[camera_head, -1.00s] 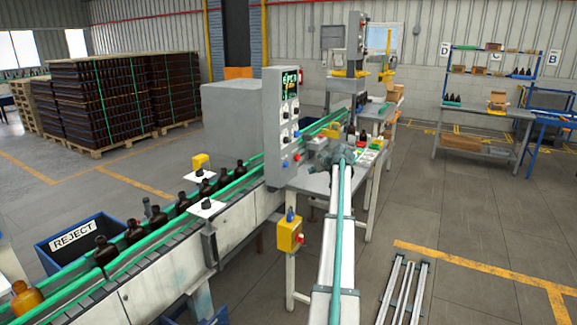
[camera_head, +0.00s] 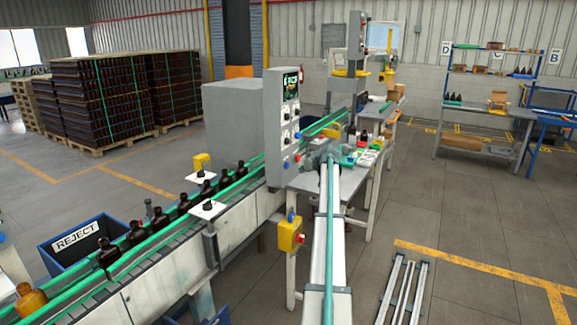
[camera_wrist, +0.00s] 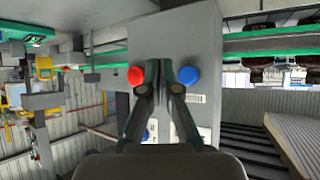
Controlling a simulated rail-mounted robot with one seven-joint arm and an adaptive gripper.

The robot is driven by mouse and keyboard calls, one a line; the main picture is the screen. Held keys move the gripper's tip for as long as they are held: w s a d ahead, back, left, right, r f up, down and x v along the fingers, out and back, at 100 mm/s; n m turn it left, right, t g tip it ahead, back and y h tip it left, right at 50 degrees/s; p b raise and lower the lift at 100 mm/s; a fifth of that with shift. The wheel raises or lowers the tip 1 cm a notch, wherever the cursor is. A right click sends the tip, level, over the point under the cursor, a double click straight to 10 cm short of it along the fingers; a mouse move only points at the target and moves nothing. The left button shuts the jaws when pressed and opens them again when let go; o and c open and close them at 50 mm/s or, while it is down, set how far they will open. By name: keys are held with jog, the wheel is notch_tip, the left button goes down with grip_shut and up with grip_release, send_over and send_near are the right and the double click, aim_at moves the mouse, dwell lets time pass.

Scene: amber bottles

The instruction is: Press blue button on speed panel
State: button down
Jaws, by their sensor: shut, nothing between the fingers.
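The speed panel (camera_head: 281,130) is a tall grey box with a display at its top, standing beside the conveyor. Low on it are a blue button (camera_head: 285,164) and a red button (camera_head: 297,157). My gripper (camera_head: 306,158) is just right of the panel. In the wrist view, my gripper (camera_wrist: 163,64) is shut and empty, its fingertips between the red button (camera_wrist: 136,75) and the blue button (camera_wrist: 188,75). The right finger appears close beside the blue button. I cannot tell whether the tips touch the panel face.
The conveyor (camera_head: 130,275) with green rails carries several dark bottles (camera_head: 136,233). A table (camera_head: 312,182) with small coloured items is behind my gripper. The floor at right is mostly open.

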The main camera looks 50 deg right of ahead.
aim_at(287, 165)
jog(key=w, duration=0.4)
jog(key=shift+a+b, duration=0.3)
jog(key=shift+a, duration=0.05)
dwell(1.2)
jog(key=shift+w+a+b, duration=0.1)
jog(key=shift+w+b, duration=0.25)
jog(key=shift+b, duration=0.05)
jog(key=shift+w+a, duration=0.1)
jog(key=shift+w, duration=0.35)
dwell(0.6)
jog(key=shift+s, duration=0.15)
jog(key=shift+s+b, duration=0.6)
jog(key=shift+s, duration=0.1)
jog(key=shift+s+d, duration=0.1)
jog(key=shift+d, duration=0.1)
